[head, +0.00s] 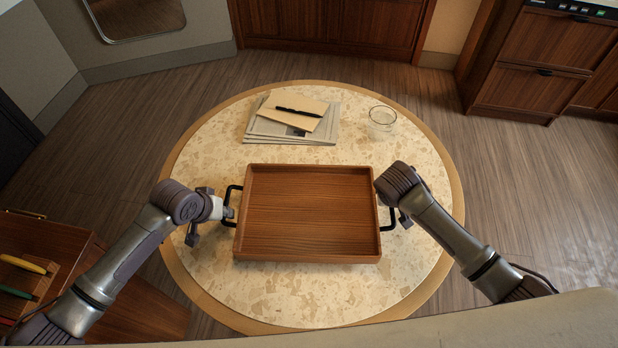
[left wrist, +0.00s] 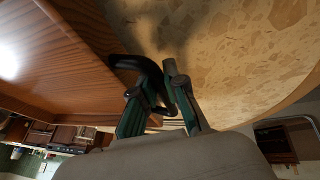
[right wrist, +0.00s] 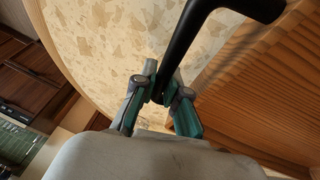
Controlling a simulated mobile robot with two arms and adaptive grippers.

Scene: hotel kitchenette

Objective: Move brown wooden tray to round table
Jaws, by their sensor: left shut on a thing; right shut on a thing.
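The brown wooden tray (head: 308,213) is over the middle of the round table (head: 215,275) in the head view. It looks level and empty; I cannot tell whether its underside touches the tabletop. My left gripper (head: 222,210) is shut on the tray's left black handle, which also shows in the left wrist view (left wrist: 150,78). My right gripper (head: 391,212) is at the right black handle, mostly hidden by its own wrist in the head view. In the right wrist view its fingers (right wrist: 165,88) are shut on that handle (right wrist: 190,40).
Newspapers (head: 265,130) with a tan envelope and a black pen lie behind the tray on the table. A clear glass (head: 382,122) stands at the back right. The table's front and sides are bare. A wooden unit with colored-handled items (head: 25,275) stands at left.

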